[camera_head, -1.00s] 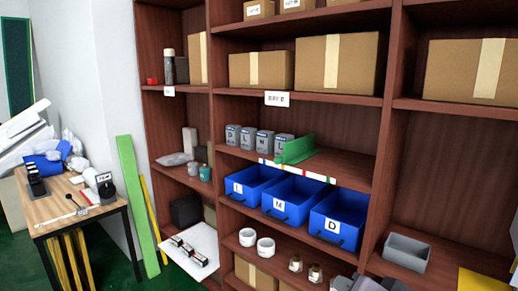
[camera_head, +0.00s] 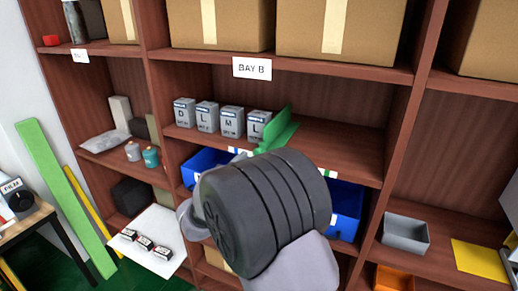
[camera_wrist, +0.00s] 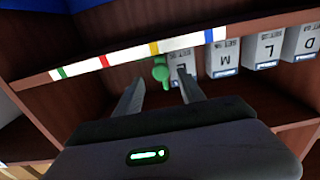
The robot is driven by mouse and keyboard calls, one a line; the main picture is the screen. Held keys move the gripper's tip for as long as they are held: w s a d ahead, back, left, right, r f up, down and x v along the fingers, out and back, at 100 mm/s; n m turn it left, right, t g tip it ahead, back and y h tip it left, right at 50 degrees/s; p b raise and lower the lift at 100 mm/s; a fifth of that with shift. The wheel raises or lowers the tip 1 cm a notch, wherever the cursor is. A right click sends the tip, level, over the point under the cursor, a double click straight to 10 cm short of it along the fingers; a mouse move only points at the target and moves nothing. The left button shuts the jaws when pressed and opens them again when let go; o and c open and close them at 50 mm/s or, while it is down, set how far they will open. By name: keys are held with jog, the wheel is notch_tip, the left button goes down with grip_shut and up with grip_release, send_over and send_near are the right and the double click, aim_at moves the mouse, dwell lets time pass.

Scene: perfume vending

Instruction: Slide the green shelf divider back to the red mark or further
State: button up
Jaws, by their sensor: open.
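The green shelf divider (camera_head: 280,129) stands on the middle shelf, just right of a row of grey labelled boxes (camera_head: 231,121). In the wrist view, which looks inverted, the divider's green front end (camera_wrist: 160,72) is near the yellow mark (camera_wrist: 154,48) on the shelf edge strip. The red mark (camera_wrist: 103,62) lies left of it there, which is the side away from the boxes. My gripper (camera_wrist: 160,78) is open, with one finger on each side of the divider's end; contact is not clear. In the head view my arm hides the gripper.
Blue bins (camera_head: 205,163) sit under the shelf, partly hidden by my arm. The shelf (camera_head: 335,150) is bare right of the divider. A grey tray (camera_head: 405,233) and a yellow sheet (camera_head: 480,260) lie lower right. Cardboard boxes (camera_head: 220,22) fill the shelf above.

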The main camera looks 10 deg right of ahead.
aim_at(262, 148)
jog(key=x, duration=0.8)
jog(key=shift+a+b, duration=0.1)
jog(key=shift+b, duration=0.25)
grip_shut()
dwell(0.8)
